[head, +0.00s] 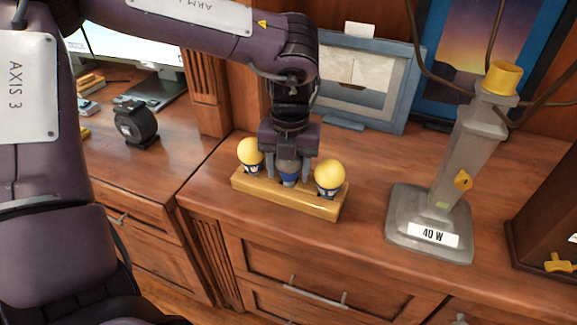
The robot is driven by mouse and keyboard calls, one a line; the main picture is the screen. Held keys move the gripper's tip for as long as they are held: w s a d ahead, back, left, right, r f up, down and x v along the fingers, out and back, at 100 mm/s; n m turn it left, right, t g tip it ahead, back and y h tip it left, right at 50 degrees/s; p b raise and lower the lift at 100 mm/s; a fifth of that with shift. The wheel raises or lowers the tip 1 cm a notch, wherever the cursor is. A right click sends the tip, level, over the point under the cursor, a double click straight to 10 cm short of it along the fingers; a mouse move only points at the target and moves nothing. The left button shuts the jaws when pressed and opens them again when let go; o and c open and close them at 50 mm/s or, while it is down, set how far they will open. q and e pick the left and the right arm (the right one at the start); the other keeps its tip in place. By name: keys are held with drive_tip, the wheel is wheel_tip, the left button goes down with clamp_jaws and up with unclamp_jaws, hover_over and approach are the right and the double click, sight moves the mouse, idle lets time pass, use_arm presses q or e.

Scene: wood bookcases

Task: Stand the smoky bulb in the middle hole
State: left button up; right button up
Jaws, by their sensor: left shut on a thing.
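A pale wooden block (283,196) lies on the wood cabinet top. A yellow bulb (250,153) stands in its left end and another yellow bulb (329,177) in its right end. The smoky bulb (288,168) is grey with a blue band and is upright between them, over the middle of the block. My left gripper (289,175) points down from above and is shut on the smoky bulb, its fingers on either side. I cannot tell whether the bulb's base is inside the middle hole, as the hole is hidden. My right gripper is out of view.
A grey lamp stand (435,215) with a "40 W" label and a yellow socket stands to the right. A blue-grey picture frame (400,85) leans at the back. A black round device (136,124) sits on the left desk. The cabinet top between block and lamp is clear.

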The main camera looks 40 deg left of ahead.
use_arm(q)
drive_tip(key=shift+f, duration=0.35)
drive_tip(key=o, duration=0.8)
drive_tip(key=shift+r+p, duration=4.4)
drive_tip(key=shift+r, duration=1.65)
